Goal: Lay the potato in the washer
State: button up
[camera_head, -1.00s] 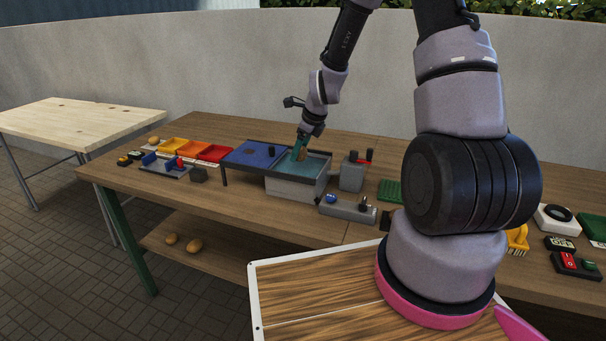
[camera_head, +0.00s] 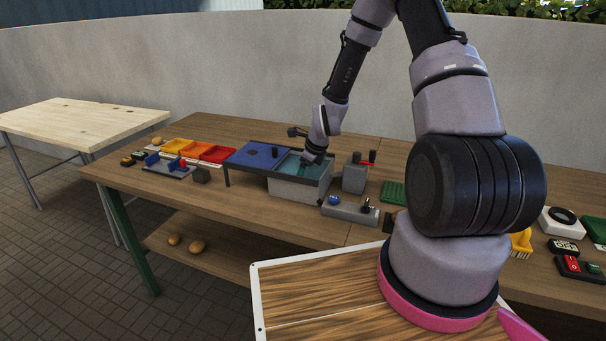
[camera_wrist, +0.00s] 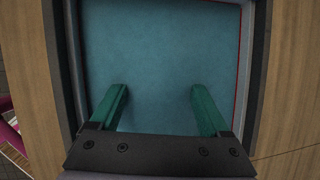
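The washer (camera_head: 297,188) is a grey box with a blue-green surface inside, set in the middle of the long workbench. It also fills most of the wrist view (camera_wrist: 160,40). My gripper (camera_head: 312,165) reaches down into it. In the wrist view, the two green fingers of my gripper (camera_wrist: 160,90) stand wide apart, and nothing shows between them. Their tips seem to end at or under the blue-green surface. The potato is not visible in the washer in either view; it may be hidden beneath that surface.
A blue panel (camera_head: 257,154) adjoins the washer on the left. A grey block with a red lever (camera_head: 355,178) stands to the right, and a control box (camera_head: 350,208) in front. Coloured trays (camera_head: 193,149) lie further left. Two potatoes (camera_head: 197,246) lie on the lower shelf.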

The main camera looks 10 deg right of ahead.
jog(key=shift+o, duration=0.8)
jog(key=shift+r, duration=0.15)
jog(key=s+d+r+n+t, duration=0.15)
jog(key=s+r+n, duration=0.25)
jog(key=r, duration=0.6)
jog(key=s+d+r+n+h, duration=0.15)
jog(key=s+r+n, duration=0.3)
jog(key=r, duration=0.65)
jog(key=s+d+r+n, duration=0.25)
jog(key=s+r, duration=0.25)
jog(key=r, duration=0.5)
jog(key=s+r+n+t, duration=0.1)
jog(key=s+r+n, duration=0.9)
jog(key=s, duration=0.5)
jog(key=shift+d+r+n+y, duration=0.15)
jog(key=shift+r+n+y, duration=0.15)
jog(key=shift+y, duration=0.15)
jog(key=shift+w+t, duration=0.1)
jog(key=shift+t, duration=0.25)
